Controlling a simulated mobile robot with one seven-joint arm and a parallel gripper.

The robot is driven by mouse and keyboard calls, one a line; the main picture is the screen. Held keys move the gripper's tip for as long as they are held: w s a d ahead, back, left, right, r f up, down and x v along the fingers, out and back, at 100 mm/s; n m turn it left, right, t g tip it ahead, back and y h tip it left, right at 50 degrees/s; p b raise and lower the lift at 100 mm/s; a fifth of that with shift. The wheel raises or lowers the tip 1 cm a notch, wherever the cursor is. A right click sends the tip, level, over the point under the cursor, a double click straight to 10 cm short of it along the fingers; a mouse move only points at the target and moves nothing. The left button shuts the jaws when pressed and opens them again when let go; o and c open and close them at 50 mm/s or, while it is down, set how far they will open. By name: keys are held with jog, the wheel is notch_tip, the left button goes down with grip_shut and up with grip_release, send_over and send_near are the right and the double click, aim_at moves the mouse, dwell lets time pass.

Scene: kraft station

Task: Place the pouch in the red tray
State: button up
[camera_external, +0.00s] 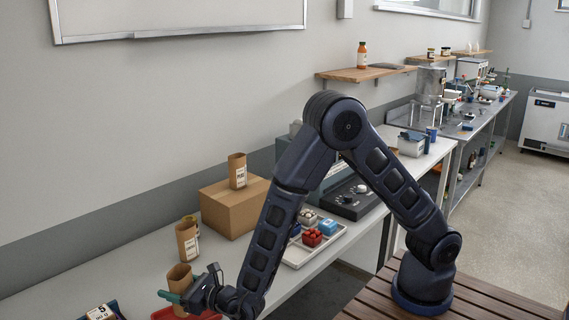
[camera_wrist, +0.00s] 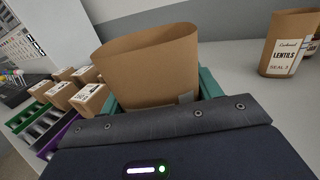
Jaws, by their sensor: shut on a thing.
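A brown kraft pouch (camera_external: 179,273) is in my gripper (camera_external: 172,297) at the lower left of the external view. In the wrist view the pouch (camera_wrist: 150,68) stands open-topped between the green fingers, which are shut on it. Its front label is mostly hidden. A red tray (camera_external: 160,314) shows just below my gripper at the bottom edge of the external view, mostly hidden by the gripper and cut off. I cannot tell whether the pouch is over it or touching it. The red tray is not clear in the wrist view.
A kraft pouch labelled Lentils (camera_wrist: 289,48) stands apart at the right of the wrist view. Small cartons (camera_wrist: 90,99) sit by green and purple bins at left. A cardboard box (camera_external: 232,208) with a pouch (camera_external: 237,171) on top and a white tray (camera_external: 298,252) stand farther along the bench.

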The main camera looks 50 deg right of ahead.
jog(key=shift+f, duration=1.9)
jog(key=shift+f, duration=0.15)
jog(key=o, duration=1)
jog(key=shift+s+r, duration=0.1)
jog(key=shift+r, duration=0.1)
jog(key=v, duration=1.2)
jog(key=shift+f, duration=0.1)
jog(key=shift+d, duration=0.1)
